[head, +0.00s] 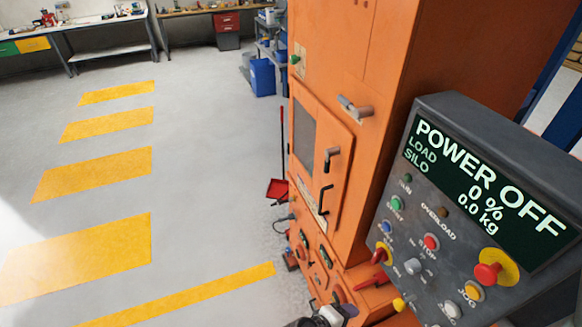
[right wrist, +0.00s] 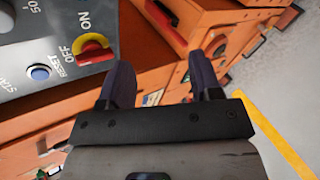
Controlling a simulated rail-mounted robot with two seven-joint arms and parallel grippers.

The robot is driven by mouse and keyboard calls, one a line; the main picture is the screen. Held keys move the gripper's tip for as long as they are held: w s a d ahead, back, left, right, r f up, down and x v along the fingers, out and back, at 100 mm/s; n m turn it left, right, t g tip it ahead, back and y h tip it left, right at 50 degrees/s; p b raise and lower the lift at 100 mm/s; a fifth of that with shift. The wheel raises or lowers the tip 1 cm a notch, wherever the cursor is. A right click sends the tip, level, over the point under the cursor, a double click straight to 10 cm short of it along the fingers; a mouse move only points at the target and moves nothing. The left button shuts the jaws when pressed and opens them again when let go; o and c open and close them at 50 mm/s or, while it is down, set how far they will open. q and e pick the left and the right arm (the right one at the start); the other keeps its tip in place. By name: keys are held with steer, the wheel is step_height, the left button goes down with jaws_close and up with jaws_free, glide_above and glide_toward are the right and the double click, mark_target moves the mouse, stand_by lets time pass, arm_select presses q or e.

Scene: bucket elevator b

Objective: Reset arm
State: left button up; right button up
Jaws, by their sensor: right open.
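The control panel (head: 470,225) is a dark grey box on the right in the head view. Its screen (head: 490,190) reads POWER OFF, LOAD 0 %, SILO 0.0 kg. A red rotary switch (head: 380,255) sits at its lower left edge. In the right wrist view this switch (right wrist: 93,48) has a yellow backing and ON and OFF labels, next to a blue RESET button (right wrist: 38,73). My right gripper (right wrist: 163,74) is open and empty, its fingers apart from the switch, to the right of the panel in that view. My left gripper is not in view.
The orange elevator housing (head: 335,75) stands beside the panel, with a door (head: 320,150) and protruding handles. A red dustpan (head: 277,188) and blue bin (head: 262,77) stand beyond it. The grey floor with yellow markings (head: 95,175) is open at left.

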steer(key=s+d+r+m+t+y, duration=0.1)
steer(key=s+r+m+t+y, duration=0.1)
steer(key=s+r+m+y, duration=0.7)
steer(key=s+d+f+n+g+y, duration=0.1)
steer(key=s+d+f+g, duration=0.2)
steer(key=s, duration=0.4)
steer(key=s+d+f+n+g, duration=0.1)
steer(key=s+d+f, duration=0.35)
steer(key=s, duration=0.25)
arm_select(q)
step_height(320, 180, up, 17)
steer(key=p, duration=1.7)
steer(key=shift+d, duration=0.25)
arm_select(e)
step_height(320, 180, up, 16)
steer(key=shift+w+a+t, duration=0.3)
steer(key=shift+a, duration=0.1)
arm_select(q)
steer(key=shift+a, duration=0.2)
arm_select(e)
steer(key=shift+r, duration=0.1)
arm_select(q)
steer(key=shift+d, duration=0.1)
